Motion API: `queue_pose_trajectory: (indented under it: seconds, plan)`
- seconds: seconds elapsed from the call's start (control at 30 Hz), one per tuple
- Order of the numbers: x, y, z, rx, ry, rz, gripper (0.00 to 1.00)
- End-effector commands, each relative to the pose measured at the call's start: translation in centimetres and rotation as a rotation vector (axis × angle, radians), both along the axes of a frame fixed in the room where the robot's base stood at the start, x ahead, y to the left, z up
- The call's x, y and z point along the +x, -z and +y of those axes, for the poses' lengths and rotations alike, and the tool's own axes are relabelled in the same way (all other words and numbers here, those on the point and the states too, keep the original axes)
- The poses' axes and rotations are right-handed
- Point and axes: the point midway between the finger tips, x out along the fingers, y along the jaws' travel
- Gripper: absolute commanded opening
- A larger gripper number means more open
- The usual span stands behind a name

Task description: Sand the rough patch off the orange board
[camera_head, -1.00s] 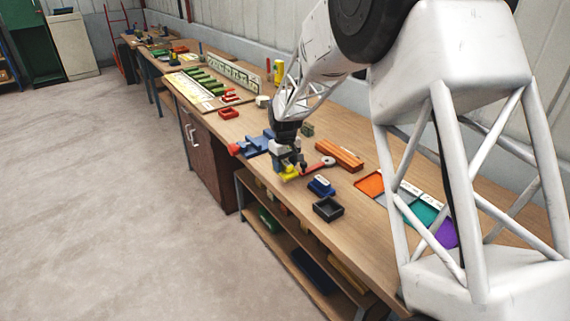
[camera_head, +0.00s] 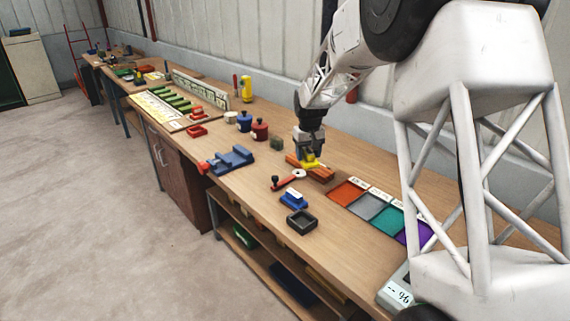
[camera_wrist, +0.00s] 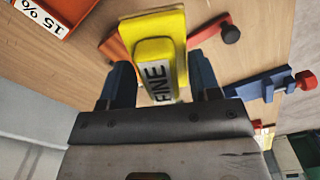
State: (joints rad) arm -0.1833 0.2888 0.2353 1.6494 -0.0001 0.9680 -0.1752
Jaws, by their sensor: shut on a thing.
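My gripper (camera_head: 309,153) is shut on a yellow sanding block (camera_wrist: 155,50) with a white label reading "FINE". The wrist view shows the block between the two dark blue fingers. The orange board (camera_head: 322,174) lies flat on the bench. I cannot tell whether block and board touch. The rough patch is not visible, and the block and gripper hide part of the board's top.
A red bar with a black knob (camera_head: 287,181) lies close in front of the board. A blue vise (camera_head: 232,160) is to the left. Coloured trays (camera_head: 368,206) lie to the right. Pots (camera_head: 260,129) stand behind left.

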Motion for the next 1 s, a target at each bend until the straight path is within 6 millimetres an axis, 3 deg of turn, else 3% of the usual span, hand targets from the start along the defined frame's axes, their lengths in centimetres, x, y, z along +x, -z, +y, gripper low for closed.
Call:
queue_pose_trajectory:
  seconds: [0.03,0.2,0.57,0.77,1.0]
  plan:
    - [0.4,-0.7,-1.6,0.001,0.033,-0.002,0.38]
    - [1.2,-2.3,-5.7,0.0,0.128,-0.001,0.38]
    - [3.5,-4.6,-11.3,0.0,0.225,-0.001,0.38]
    - [5.9,-4.6,-11.1,0.0,0.169,-0.001,0.38]
    - [9.2,-3.6,-8.5,0.0,0.039,0.001,0.38]
